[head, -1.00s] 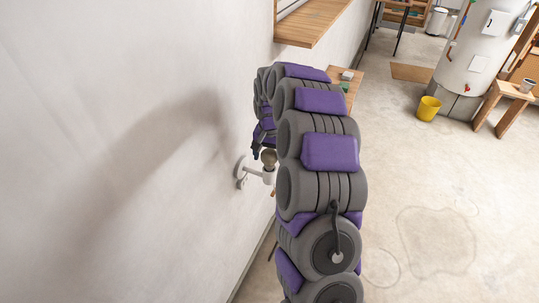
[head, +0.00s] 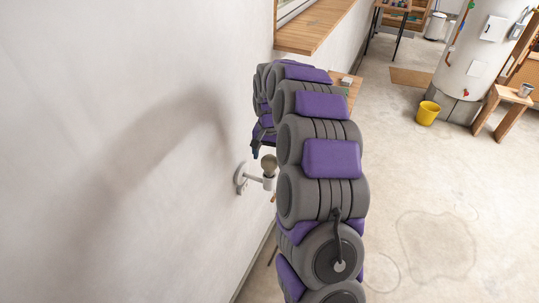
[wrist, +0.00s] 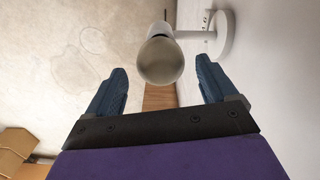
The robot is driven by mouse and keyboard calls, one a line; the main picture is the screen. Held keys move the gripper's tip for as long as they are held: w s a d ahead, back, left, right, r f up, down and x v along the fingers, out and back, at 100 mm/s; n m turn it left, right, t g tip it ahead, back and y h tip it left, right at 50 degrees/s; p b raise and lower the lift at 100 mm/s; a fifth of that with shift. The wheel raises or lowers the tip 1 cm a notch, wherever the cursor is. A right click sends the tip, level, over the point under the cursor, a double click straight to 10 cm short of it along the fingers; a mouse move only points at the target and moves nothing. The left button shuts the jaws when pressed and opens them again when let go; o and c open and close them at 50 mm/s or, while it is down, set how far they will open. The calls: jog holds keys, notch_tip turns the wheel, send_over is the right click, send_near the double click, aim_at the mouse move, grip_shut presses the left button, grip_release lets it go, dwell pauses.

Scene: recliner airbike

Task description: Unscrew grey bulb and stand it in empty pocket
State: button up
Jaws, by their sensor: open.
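The grey bulb (head: 269,163) sits upright in a white wall-mounted lamp holder (head: 255,178) on the left wall. In the wrist view the round bulb (wrist: 160,60) shows large, its neck in the white socket (wrist: 161,31). My gripper (wrist: 161,64) is open, with one blue finger on each side of the bulb's rounded end in the picture. I see gaps on both sides and no contact. How deep the bulb reaches between the fingers is hard to tell. In the head view my gripper (head: 257,149) is partly hidden by my arm. No empty pocket can be made out.
The wall (head: 130,150) runs close along the left. A wooden shelf (head: 311,30) juts out above. A wooden surface (head: 354,88) with a small pale item (head: 347,79) is half hidden behind my arm. A yellow bucket (head: 428,112) stands far right; the floor between is open.

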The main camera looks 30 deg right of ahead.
jog(key=m+b, duration=0.1)
jog(key=m, duration=0.3)
jog(key=shift+d+m, duration=0.1)
jog(key=shift+m, duration=0.3)
jog(key=m, duration=0.6)
jog(key=shift+s+m, duration=0.1)
jog(key=shift+m, duration=0.2)
jog(key=m+p, duration=0.1)
jog(key=m, duration=0.5)
jog(key=shift+r, duration=0.1)
jog(key=m+p, duration=0.2)
jog(key=m, duration=0.3)
jog(key=shift+p, duration=0.3)
jog(key=shift+m, duration=0.3)
jog(key=shift+f, duration=0.2)
jog(key=shift+f, duration=1.65)
jog(key=shift+c, duration=0.3)
